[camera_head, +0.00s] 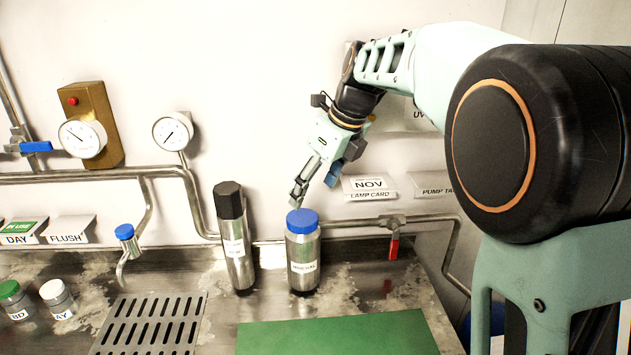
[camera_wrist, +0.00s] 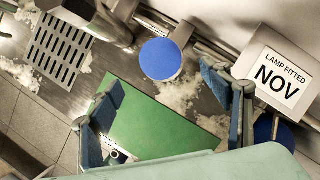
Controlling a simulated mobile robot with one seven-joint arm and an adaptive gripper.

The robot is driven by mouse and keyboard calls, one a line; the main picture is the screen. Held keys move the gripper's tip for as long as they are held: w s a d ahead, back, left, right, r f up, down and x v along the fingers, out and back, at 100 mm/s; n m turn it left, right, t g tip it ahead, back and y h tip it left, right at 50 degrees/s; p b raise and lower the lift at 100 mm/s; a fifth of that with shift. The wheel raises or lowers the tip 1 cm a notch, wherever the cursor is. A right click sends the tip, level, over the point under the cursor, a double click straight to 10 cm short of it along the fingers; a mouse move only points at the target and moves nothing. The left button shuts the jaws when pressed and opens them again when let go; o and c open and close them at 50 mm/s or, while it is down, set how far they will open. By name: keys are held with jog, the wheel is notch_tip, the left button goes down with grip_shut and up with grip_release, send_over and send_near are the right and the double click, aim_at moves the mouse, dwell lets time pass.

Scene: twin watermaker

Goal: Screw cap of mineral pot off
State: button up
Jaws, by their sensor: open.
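The mineral pot (camera_head: 303,262) is a steel cylinder with a white label, standing upright on the metal counter. Its blue cap (camera_head: 302,221) sits on top of it. In the wrist view the blue cap (camera_wrist: 160,59) shows from above as a round disc, beyond the fingertips and apart from them. My gripper (camera_head: 312,194) is just above the cap in the head view, tilted, with its fingers spread. In the wrist view my gripper (camera_wrist: 165,95) is open with nothing between the fingers. The pot's body is mostly hidden under the cap there.
A black-capped steel cylinder (camera_head: 234,240) stands close left of the pot. A green mat (camera_head: 338,335) lies in front, with a slotted drain (camera_head: 150,325) to its left. A red-handled valve (camera_head: 393,245) and pipe are at right. A NOV card (camera_head: 370,187) is on the wall behind.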

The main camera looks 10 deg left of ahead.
aim_at(302, 217)
jog(key=x, duration=0.8)
jog(key=shift+a+f, duration=0.1)
jog(key=shift+f, duration=0.25)
jog(key=shift+c, duration=0.3)
jog(key=c, duration=1.5)
jog(key=shift+c, duration=0.2)
